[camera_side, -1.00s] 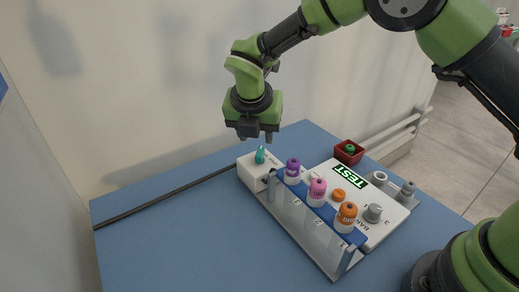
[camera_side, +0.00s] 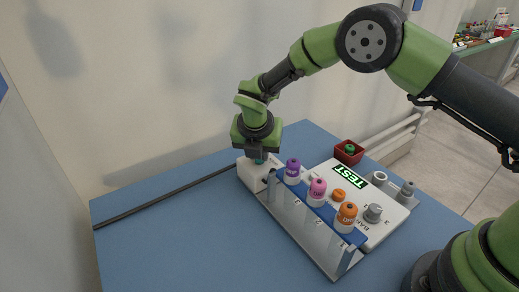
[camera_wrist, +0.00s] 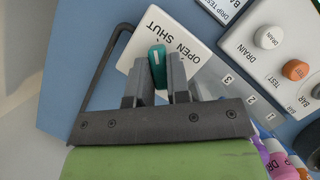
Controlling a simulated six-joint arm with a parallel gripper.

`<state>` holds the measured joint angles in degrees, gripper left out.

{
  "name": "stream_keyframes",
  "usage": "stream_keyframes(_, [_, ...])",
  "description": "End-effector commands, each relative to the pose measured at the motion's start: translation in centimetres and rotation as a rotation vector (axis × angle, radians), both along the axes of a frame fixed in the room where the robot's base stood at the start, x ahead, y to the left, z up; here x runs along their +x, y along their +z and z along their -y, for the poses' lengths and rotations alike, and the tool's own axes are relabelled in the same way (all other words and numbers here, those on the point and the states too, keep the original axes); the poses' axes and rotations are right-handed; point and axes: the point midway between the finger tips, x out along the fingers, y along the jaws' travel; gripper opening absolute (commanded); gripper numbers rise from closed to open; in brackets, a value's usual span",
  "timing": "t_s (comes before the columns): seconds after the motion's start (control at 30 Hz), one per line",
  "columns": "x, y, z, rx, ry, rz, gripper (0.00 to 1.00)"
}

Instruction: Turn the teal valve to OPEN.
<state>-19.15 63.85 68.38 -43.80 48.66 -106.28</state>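The teal valve (camera_wrist: 157,62) is a slim handle with a white mark near its upper end in the wrist view. It stands on a white block (camera_wrist: 134,51) lettered OPEN and SHUT. I cannot tell for sure which word the mark lines up with. My gripper (camera_wrist: 159,80) is down over the valve, one finger on each side, and looks closed against it.
A rack (camera_side: 303,225) with purple, pink and orange-capped bottles stands close to the right of the valve block. Behind it is a white panel (camera_side: 372,235) with knobs and a lit TEST sign, and a red box (camera_side: 349,153).

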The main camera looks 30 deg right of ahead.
Motion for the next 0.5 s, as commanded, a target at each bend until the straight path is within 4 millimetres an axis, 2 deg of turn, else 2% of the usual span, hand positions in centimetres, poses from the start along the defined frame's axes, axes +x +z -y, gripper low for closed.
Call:
stream_keyframes(0.27, [-0.04, 0.0, 0.01, -0.001, -0.021, -0.002, 0.0])
stream_keyframes(0.5, [0.04, 0.01, -0.06, -0.001, -0.129, -0.002, 0.0])
